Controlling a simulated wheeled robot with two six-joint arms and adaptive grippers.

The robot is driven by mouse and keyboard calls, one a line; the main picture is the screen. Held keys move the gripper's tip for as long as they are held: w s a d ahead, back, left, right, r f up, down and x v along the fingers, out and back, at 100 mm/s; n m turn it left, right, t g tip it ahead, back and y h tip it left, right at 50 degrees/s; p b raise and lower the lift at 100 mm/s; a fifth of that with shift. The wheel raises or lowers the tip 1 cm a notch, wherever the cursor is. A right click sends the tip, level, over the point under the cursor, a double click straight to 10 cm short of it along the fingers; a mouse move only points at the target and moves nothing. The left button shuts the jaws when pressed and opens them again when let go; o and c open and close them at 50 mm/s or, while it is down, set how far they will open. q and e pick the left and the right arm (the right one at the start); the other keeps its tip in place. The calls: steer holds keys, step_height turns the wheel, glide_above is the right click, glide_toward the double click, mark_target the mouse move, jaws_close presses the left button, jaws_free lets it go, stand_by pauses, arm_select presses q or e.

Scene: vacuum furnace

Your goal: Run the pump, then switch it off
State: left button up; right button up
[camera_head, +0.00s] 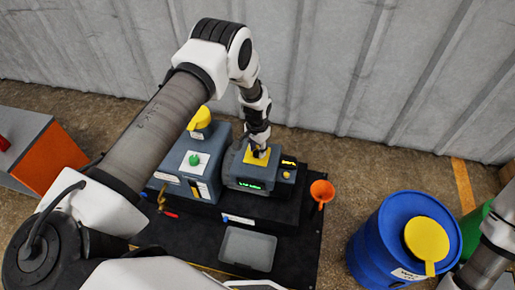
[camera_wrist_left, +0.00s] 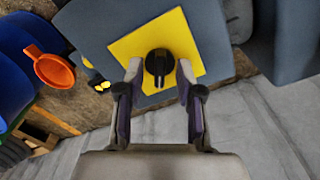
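The blue-grey pump unit (camera_head: 240,172) stands on a black base and has a lit green display (camera_head: 251,185) on its front. A black rotary knob (camera_wrist_left: 159,64) sits on a square yellow plate (camera_wrist_left: 193,45) on the unit; the plate also shows in the head view (camera_head: 250,157). My left gripper (camera_wrist_left: 160,73) is open, its two fingertips on either side of the knob with small gaps. In the head view the left gripper (camera_head: 258,151) points down at the plate and hides the knob. My right arm shows at the lower right; its gripper is out of view.
A taller blue-grey box (camera_head: 180,182) with a green button (camera_head: 194,160) stands to the left of the unit. An orange funnel (camera_head: 322,190) is to its right. A grey tray (camera_head: 248,249) lies in front. A blue barrel (camera_head: 371,250) stands at right.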

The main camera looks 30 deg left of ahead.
arm_select(q)
steer(key=shift+c, duration=0.3)
jaws_close()
steer(key=shift+n, duration=0.3)
steer(key=n, duration=0.5)
steer(key=n+p, duration=0.1)
steer(key=n, duration=0.5)
steer(key=shift+n, duration=0.3)
